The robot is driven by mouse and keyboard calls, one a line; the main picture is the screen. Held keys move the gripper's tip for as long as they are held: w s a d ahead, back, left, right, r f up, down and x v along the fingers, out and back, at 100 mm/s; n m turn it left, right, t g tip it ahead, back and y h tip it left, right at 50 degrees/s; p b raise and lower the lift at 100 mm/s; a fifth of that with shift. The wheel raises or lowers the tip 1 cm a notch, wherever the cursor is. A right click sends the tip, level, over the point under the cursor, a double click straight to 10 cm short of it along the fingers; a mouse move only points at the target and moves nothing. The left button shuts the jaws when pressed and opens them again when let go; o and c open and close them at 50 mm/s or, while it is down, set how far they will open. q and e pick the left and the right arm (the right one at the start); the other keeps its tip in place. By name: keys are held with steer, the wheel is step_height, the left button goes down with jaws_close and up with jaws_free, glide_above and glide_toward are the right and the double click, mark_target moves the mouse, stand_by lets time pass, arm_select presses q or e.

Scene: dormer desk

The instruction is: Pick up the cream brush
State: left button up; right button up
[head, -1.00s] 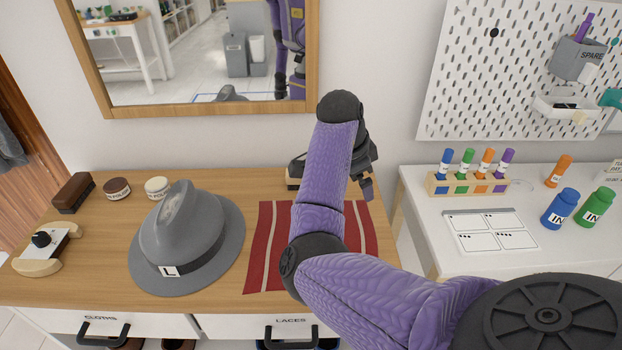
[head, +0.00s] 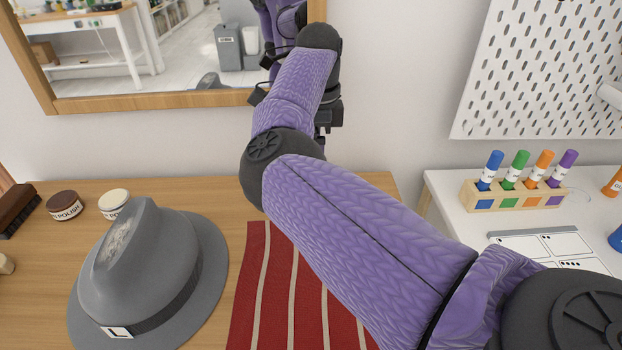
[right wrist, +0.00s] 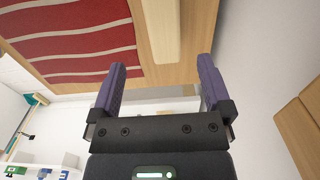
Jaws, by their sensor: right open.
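A long pale cream bar (right wrist: 160,28), which looks like the cream brush, shows at the top middle of the right wrist view. It lies over the wooden tabletop near the striped cloth; its far end is cut off. My right gripper (right wrist: 161,64) is open, its two purple fingers on either side of the bar's near end in the picture. I cannot tell the gap in depth, and nothing is clearly held. In the head view my right arm hides the brush and most of the gripper. My left gripper is not in view.
A red striped cloth (head: 262,290) lies on the desk. A grey hat (head: 150,255) stands left of it, with polish tins (head: 64,206) and a dark brown brush (head: 14,208) behind. A mirror (head: 150,102) and wall bound the back. A marker rack (head: 515,196) stands right.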

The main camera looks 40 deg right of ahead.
steer(key=shift+w+d+f+b, duration=0.1)
steer(key=shift+w+f+b, duration=0.1)
steer(key=shift+f, duration=0.3)
steer(key=shift+w+d+f+b, duration=0.1)
steer(key=shift+f+b, duration=0.05)
steer(key=shift+f, duration=0.35)
step_height(320, 180, down, 9)
steer(key=b, duration=0.5)
steer(key=shift+s+a+f, duration=0.1)
steer(key=shift+a, duration=0.05)
steer(key=shift+f, duration=0.15)
steer(key=shift+r, duration=0.25)
steer(key=shift+c, duration=1.6)
steer(key=c, duration=0.9)
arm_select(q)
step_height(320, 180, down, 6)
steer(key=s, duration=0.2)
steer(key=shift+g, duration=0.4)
arm_select(e)
steer(key=shift+c, duration=0.5)
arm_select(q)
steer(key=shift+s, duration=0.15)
